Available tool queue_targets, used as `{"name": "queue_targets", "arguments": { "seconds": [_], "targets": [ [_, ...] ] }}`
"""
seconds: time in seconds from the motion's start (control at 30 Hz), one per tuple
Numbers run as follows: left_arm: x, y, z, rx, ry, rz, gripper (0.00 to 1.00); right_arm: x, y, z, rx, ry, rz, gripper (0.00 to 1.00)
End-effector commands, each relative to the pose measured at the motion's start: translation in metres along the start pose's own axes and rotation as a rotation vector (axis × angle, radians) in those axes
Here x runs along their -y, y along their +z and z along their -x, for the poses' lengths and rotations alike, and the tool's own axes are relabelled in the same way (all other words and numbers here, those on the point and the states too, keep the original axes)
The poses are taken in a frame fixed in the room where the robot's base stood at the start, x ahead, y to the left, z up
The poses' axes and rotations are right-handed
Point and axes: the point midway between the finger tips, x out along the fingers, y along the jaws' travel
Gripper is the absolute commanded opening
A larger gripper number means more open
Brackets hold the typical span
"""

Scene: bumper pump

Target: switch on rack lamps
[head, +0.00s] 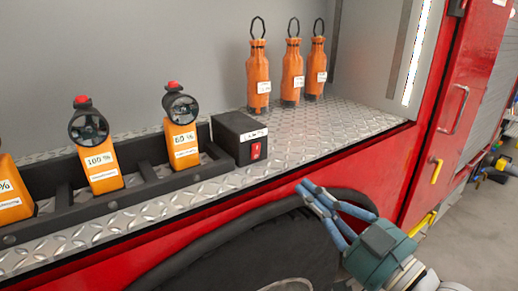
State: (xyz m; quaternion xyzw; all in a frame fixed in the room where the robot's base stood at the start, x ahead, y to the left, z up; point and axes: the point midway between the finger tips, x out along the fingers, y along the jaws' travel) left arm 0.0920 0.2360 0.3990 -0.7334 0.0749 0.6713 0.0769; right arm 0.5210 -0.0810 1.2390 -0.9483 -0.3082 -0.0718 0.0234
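Orange lamps with black round heads stand in a black rack (150,189) on the shelf. One lamp (104,175) is labelled 100% and another (183,151) 60%; each has a red knob on top. Another lamp (12,200) is cut off at the left edge, its head out of view. The two visible lamp heads look dark. A black box (238,136) with a red switch (256,151) stands at the rack's right end. My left gripper is out of view.
Several orange bottle-shaped items with black loops, such as this one (258,77), stand further back on the diamond-plate shelf (330,125). The red vehicle side (340,150) and a wheel arch with a tyre (250,250) lie below. An open red door (455,110) is at right.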

Motion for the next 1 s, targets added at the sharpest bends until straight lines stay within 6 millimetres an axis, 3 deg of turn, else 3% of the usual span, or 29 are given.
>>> {"name": "queue_targets", "arguments": {
  "seconds": [0.37, 0.8, 1.0],
  "targets": [
    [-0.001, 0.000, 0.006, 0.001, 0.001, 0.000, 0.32, -0.001, -0.002, -0.011, -0.001, 0.001, -0.003, 0.00],
    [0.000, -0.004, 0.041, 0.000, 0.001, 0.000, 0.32, 0.000, -0.005, -0.100, -0.002, -0.001, -0.004, 0.00],
    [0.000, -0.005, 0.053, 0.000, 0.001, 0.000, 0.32, 0.000, -0.003, -0.129, 0.000, 0.000, -0.003, 0.00]
  ]
}}
